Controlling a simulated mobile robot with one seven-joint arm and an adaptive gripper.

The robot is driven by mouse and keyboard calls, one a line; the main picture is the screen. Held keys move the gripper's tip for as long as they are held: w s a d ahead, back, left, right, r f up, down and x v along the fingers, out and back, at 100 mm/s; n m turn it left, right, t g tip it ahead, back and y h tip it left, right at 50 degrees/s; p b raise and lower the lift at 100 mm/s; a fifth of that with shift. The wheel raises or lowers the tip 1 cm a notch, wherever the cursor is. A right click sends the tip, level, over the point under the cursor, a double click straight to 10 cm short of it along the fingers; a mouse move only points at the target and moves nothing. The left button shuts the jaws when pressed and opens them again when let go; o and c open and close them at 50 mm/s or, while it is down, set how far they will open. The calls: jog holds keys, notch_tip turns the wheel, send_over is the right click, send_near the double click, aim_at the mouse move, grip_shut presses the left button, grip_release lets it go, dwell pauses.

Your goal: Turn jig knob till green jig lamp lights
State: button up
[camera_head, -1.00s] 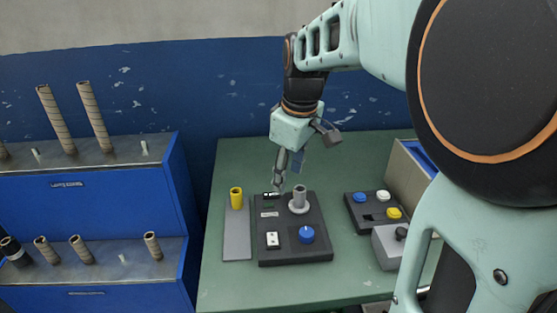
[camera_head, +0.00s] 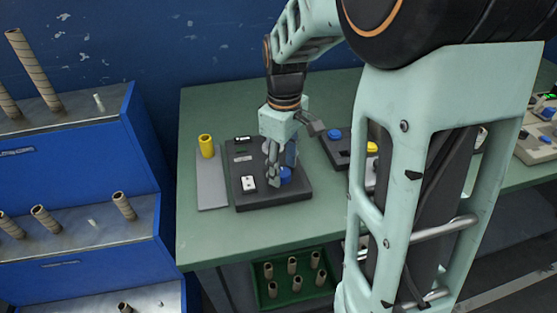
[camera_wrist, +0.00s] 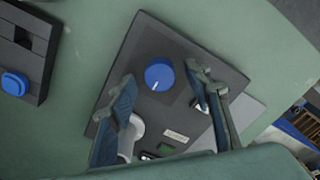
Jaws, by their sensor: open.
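The jig is a dark flat box (camera_head: 295,195) on the green table, also in the wrist view (camera_wrist: 170,40). Its round blue knob (camera_wrist: 159,74) has a small pale mark at its lower left. The knob (camera_head: 286,173) is partly covered by my gripper (camera_head: 276,178) in the head view. In the wrist view my open gripper (camera_wrist: 160,80) is above the jig, one finger on each side of the knob, with gaps and no visible contact. A small dark green patch (camera_wrist: 166,148), perhaps the jig lamp, looks unlit. A pale post (camera_wrist: 137,128) is partly behind the left finger.
A white switch (camera_head: 248,184) is on the jig. A grey plate (camera_head: 211,188) with a yellow cylinder (camera_head: 206,146) lies to its left. A button box (camera_head: 341,151) stands right. A green crate of tubes (camera_head: 290,300) sits below. The front table strip is clear.

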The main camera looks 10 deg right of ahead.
jog(key=shift+f, duration=0.45)
jog(key=c, duration=1.1)
jog(key=shift+c, duration=0.2)
jog(key=shift+m, duration=0.4)
jog(key=m+p, duration=0.2)
jog(key=m, duration=0.2)
jog(key=shift+r+m, duration=0.15)
jog(key=shift+m, duration=0.25)
jog(key=m+p, duration=0.2)
jog(key=m, duration=0.3)
jog(key=shift+m, duration=0.7)
